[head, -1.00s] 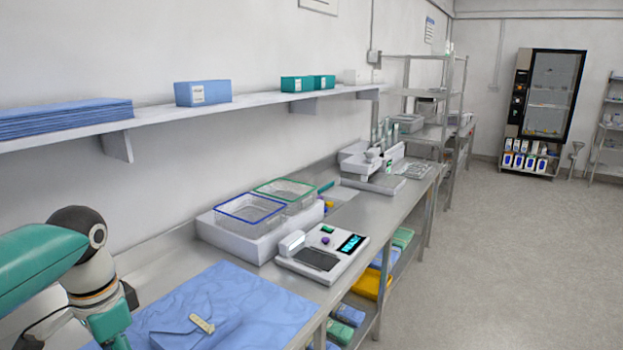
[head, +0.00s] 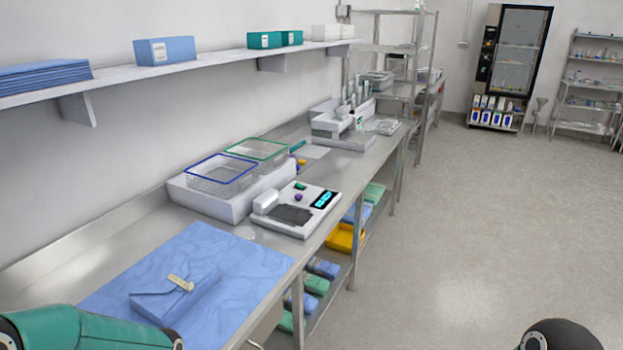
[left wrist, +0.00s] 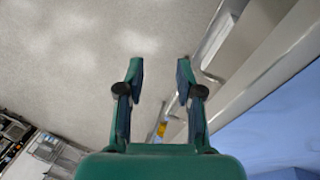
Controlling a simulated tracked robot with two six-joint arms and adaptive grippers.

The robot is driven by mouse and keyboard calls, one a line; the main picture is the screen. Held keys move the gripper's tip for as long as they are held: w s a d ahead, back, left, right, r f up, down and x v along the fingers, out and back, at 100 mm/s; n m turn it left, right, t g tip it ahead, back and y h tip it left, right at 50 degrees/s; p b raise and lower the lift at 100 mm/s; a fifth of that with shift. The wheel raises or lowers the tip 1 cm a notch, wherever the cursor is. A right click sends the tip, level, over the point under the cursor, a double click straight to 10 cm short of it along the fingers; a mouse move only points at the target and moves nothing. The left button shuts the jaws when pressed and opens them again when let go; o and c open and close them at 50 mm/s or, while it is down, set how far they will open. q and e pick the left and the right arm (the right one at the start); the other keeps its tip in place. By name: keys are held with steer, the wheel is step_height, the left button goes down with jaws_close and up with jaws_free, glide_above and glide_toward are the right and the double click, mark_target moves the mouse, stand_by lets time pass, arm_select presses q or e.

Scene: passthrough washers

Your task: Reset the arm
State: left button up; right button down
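My left gripper (left wrist: 159,80) shows in the left wrist view with its two fingers apart and nothing between them. Grey floor and the bench edge lie behind it. In the head view only part of my green left arm (head: 85,328) shows at the bottom left, and its gripper is out of frame. A dark rounded part of mine (head: 558,336) shows at the bottom right. My right gripper is not in view.
A blue wrapped pouch (head: 172,293) lies on a blue cloth (head: 235,262) on the steel bench. Behind are a white device (head: 297,210) and wire baskets with blue (head: 222,172) and green (head: 258,151) rims. A wall shelf (head: 190,68) runs above. The floor at right is clear.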

arm_select(q)
steer(key=s+d+f+n+h, duration=0.1)
steer(key=s+d+f+n, duration=0.5)
steer(key=s+f, duration=0.85)
step_height(320, 180, down, 9)
steer(key=d+m+b, duration=0.1)
steer(key=b, duration=0.9)
steer(key=shift+w, duration=0.35)
steer(key=shift+r, duration=0.15)
